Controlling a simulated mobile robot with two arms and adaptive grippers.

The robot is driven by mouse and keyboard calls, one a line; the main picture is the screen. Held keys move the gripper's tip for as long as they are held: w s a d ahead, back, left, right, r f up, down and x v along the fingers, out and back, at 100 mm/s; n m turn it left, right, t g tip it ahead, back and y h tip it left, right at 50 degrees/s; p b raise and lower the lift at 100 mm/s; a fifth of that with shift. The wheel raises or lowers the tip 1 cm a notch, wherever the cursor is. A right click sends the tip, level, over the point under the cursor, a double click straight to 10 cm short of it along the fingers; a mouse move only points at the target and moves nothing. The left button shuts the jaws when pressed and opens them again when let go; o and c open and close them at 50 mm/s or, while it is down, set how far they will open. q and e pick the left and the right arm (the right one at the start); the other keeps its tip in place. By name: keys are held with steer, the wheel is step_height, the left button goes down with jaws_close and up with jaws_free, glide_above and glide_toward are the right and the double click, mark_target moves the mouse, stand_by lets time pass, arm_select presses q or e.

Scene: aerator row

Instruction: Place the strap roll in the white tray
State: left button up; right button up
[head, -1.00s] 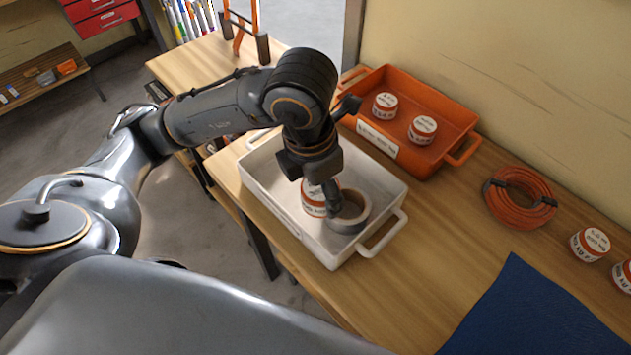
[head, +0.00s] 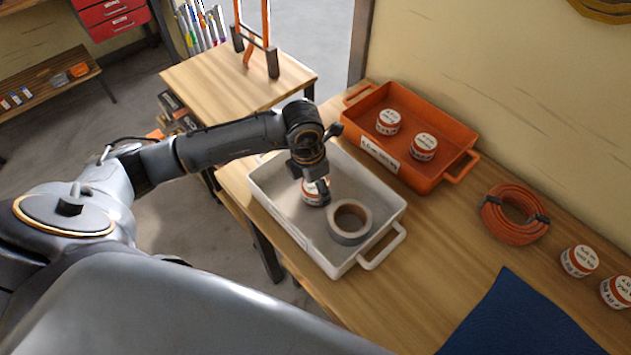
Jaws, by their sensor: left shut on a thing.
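The white tray (head: 378,244) stands on the wooden bench in the middle of the picture. My left gripper (head: 318,190) is inside it, pointing down, shut on a small white-and-orange labelled cylinder (head: 310,196). The gripper partly hides this cylinder, and I cannot tell whether it touches the tray floor. A grey ring-shaped roll with a tan core (head: 348,238) lies flat in the tray, just right of the gripper. The labels are too small to read, so I cannot tell by them which one is the strap roll. My right gripper is not in view.
An orange tray (head: 442,177) with two similar labelled cylinders stands behind the white one. An orange hose coil (head: 513,232), a blue mat (head: 520,315) and two more cylinders (head: 580,261) are to the right. Bare bench lies between tray and mat.

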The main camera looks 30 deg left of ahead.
arm_select(q)
steer(key=shift+f, duration=0.2)
steer(key=o, duration=0.9)
steer(key=shift+f+b, duration=0.1)
steer(key=shift+b, duration=0.2)
steer(key=o, duration=0.4)
steer(key=shift+r, duration=0.55)
steer(key=r+b, duration=0.1)
steer(key=r, duration=0.2)
steer(key=r+b, duration=0.1)
steer(key=r, duration=0.3)
steer(key=s+r+b, duration=0.1)
steer(key=r, duration=0.2)
steer(key=shift+a+r, duration=0.25)
steer(key=shift+a, duration=0.1)
steer(key=shift+s+r, duration=0.15)
steer(key=shift+r, duration=0.25)
